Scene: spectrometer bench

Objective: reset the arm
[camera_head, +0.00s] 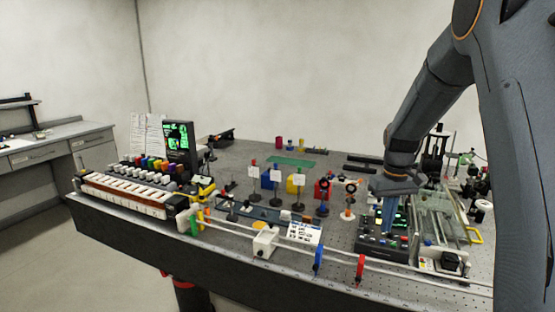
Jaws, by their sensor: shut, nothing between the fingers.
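My arm comes down from the upper right of the picture and bends over the right part of the bench (130,213). My gripper (392,232) points down at the arm's lower end, over a dark control box (372,246) with lit displays. The fingers are shut with nothing seen between them. They are small and dark against the box, so I cannot tell whether they touch it.
A keyboard-like unit (125,196) and a green-lit monitor (178,140) stand at the left. Red, blue and yellow blocks and lens posts (276,190) fill the middle. Glass apparatus (440,210) stands right of the gripper. A green mat (291,162) lies at the back.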

